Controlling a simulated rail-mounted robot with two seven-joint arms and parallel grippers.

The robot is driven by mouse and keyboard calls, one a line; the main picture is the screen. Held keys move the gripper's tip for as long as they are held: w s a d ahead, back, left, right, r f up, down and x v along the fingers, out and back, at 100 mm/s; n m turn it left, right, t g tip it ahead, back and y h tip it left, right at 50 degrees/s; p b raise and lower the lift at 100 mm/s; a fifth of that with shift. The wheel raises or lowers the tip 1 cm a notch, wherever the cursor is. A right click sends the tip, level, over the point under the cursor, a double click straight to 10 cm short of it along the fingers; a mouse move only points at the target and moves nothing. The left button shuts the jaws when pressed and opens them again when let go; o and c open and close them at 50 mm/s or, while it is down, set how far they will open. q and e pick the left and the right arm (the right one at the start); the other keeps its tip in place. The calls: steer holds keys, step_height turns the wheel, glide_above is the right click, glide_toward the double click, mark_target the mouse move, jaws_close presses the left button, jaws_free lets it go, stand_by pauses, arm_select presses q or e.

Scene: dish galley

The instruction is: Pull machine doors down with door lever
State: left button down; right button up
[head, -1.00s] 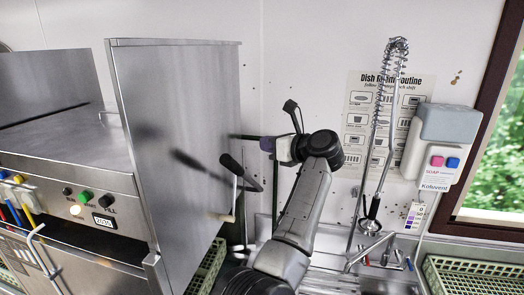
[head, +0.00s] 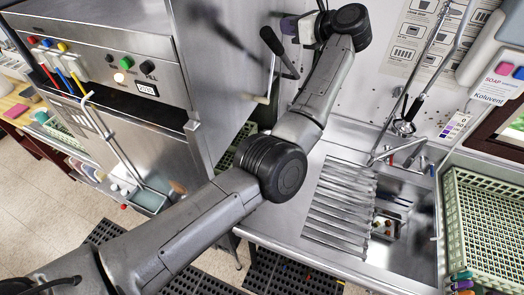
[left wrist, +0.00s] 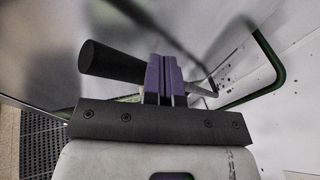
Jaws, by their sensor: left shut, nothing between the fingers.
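The steel dish machine (head: 165,45) stands at left. A tall steel panel (head: 205,75) rises at its right side. The door lever (head: 271,41) has a black grip and a thin metal rod, and is beside the panel's right face. My left gripper (head: 288,26), with purple fingers, is just behind and right of the lever's grip in the head view. In the left wrist view the purple fingers (left wrist: 163,75) are shut and empty. The black lever grip (left wrist: 108,62) lies close to their left; contact cannot be told. My right gripper is not in view.
A steel counter with a ribbed drainer (head: 342,205) and sink (head: 405,225) lies right of the machine. A spray hose (head: 410,112) hangs over the sink. A green dish rack (head: 485,215) stands at far right. Dark mats (head: 280,275) lie on the floor below.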

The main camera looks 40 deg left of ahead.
arm_select(q)
steer(key=x, duration=0.3)
steer(key=shift+s+a+f, duration=0.1)
steer(key=shift+a+f, duration=0.05)
steer(key=shift+a, duration=0.15)
steer(key=s+d+f+b, duration=0.2)
steer(key=s+f+b, duration=0.55)
steer(key=f, duration=0.35)
steer(key=s+d+f+b, duration=0.2)
steer(key=s+f+b, duration=0.5)
steer(key=f, duration=0.5)
step_height(320, 180, down, 30)
steer(key=w+b, duration=0.3)
steer(key=b, duration=2.4)
steer(key=d+r, duration=0.5)
steer(key=d, duration=0.4)
steer(key=shift+s, duration=0.5)
steer(key=shift+d+r, duration=0.1)
